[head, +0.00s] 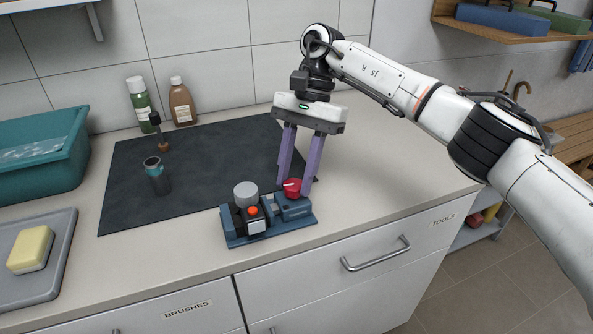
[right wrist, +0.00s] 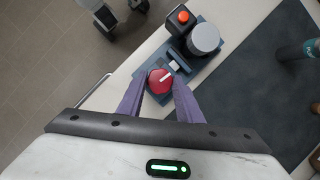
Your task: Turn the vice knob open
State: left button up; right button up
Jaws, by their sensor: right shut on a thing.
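The small blue vice (head: 303,221) stands on the worktop at the front edge of the dark mat. Its red round knob (head: 292,190) has a white pointer line and sits at the vice's right end. My right gripper (head: 295,186) reaches down from above, with its purple fingers shut on the knob's two sides. In the right wrist view the knob (right wrist: 158,84) sits between the fingertips, its white line slanting to the upper right. A grey cylinder (head: 246,194) and an orange-red button (head: 252,211) are on the vice's left part. My left gripper is not in view.
Two bottles (head: 182,103) stand by the wall. A teal basin (head: 40,155) and a grey tray (head: 60,262) with a sponge (head: 30,249) are at left. The right worktop is clear.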

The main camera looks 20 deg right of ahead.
jog(key=shift+n+h, duration=0.3)
jog(key=shift+n, duration=0.3)
jog(key=o, duration=1)
jog(key=shift+p+v, duration=1.65)
jog(key=shift+v, duration=3.45)
jog(key=shift+w, duration=0.1)
